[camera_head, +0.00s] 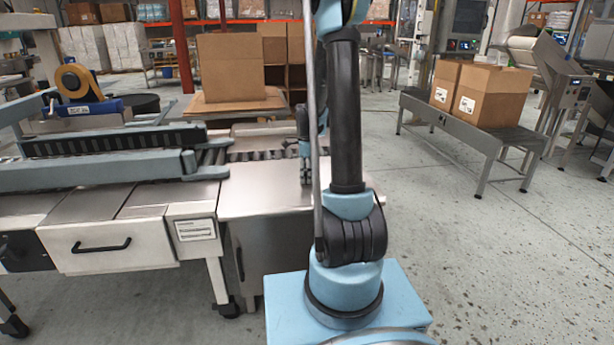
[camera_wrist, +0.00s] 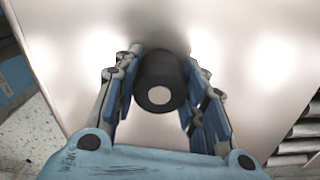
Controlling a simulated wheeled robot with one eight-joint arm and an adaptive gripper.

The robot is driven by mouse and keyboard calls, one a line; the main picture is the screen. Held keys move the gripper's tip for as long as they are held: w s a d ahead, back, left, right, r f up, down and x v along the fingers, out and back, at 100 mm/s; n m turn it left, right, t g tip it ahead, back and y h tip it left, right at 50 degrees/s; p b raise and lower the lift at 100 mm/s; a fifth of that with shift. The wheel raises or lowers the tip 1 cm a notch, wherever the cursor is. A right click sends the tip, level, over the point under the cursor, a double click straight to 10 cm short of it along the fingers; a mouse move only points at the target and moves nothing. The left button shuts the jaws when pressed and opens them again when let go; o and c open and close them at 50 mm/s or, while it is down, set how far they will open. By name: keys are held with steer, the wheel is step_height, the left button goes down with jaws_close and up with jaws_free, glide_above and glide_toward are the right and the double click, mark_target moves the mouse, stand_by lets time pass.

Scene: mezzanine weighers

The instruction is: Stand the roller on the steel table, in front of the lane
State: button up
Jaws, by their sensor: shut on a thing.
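The roller (camera_wrist: 160,72) is a black cylinder with a pale round end that faces the wrist camera. My gripper (camera_wrist: 163,62) is shut on it, with one blue-padded finger on each side. The roller's far end points at the steel table (camera_wrist: 70,50), and I cannot tell whether it touches it. In the head view my gripper (camera_head: 305,170) is low over the steel table (camera_head: 262,200), near its right part and partly behind my arm. The roller cannot be made out there. The lane (camera_head: 265,155), a row of dark rollers, lies behind the table top.
A blue-railed conveyor (camera_head: 100,172) with a tape dispenser (camera_head: 78,82) stands on the left. A large carton (camera_head: 232,68) is behind the lane. Two cartons (camera_head: 485,95) sit on a grey bench (camera_head: 470,130) at right. The floor between is clear. The table top around the roller looks bare.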

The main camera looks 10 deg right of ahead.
mark_target(306, 170)
steer(key=o, duration=1.1)
steer(key=shift+o, duration=0.2)
step_height(306, 170, up, 12)
steer(key=shift+f, duration=0.2)
steer(key=s+r+n+t, duration=0.15)
steer(key=s+n, duration=0.35)
steer(key=s, duration=0.5)
steer(key=s+r+n+g, duration=0.1)
steer(key=s+r+n, duration=0.1)
steer(key=s+n, duration=0.5)
steer(key=s+f+n+t, duration=0.1)
steer(key=s+f+n, duration=0.3)
steer(key=s, duration=0.5)
steer(key=s+f+n, duration=0.3)
steer(key=s+n, duration=0.2)
steer(key=s, duration=0.3)
steer(key=shift+s+d+f+t, duration=0.15)
steer(key=shift+s+f+t, duration=0.2)
steer(key=shift+s+f, duration=0.05)
